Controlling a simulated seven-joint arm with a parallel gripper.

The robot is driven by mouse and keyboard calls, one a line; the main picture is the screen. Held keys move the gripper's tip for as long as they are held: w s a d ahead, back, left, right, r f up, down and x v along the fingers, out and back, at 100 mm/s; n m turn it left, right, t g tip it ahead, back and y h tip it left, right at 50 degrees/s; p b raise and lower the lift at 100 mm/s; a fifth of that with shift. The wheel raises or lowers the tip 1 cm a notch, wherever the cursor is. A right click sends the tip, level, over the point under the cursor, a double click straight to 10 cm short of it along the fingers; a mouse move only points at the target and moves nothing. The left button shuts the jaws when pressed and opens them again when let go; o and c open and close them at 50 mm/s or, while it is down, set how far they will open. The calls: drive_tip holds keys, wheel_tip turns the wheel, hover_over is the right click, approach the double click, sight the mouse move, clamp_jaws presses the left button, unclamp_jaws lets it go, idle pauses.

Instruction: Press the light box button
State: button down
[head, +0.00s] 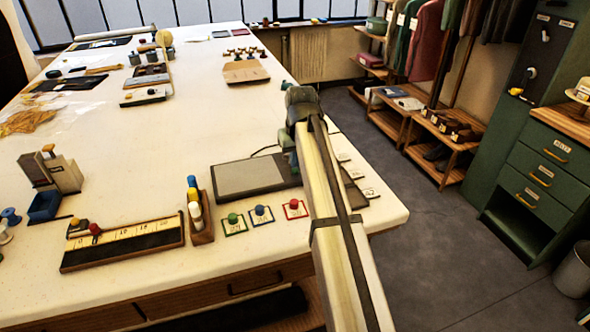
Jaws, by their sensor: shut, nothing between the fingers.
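The light box (248,178) is a flat dark-framed box with a grey panel, lying near the front right of the white table. Its right end is partly covered by my arm, and I cannot make out its button. My arm reaches in from the lower right. My gripper (293,160) is small and mostly merged with the wrist in the head view; it is shut and empty, at the right end of the light box. I cannot tell whether it touches the box.
Green, blue and red knobs on small cards (261,214) stand in front of the light box. A wooden holder with bottles (201,220) and a ruler board (122,245) lie to the left. Labelled cards lie right of my arm. The table's middle is clear.

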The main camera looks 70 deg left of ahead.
drive_tip(key=shift+r, duration=2.65)
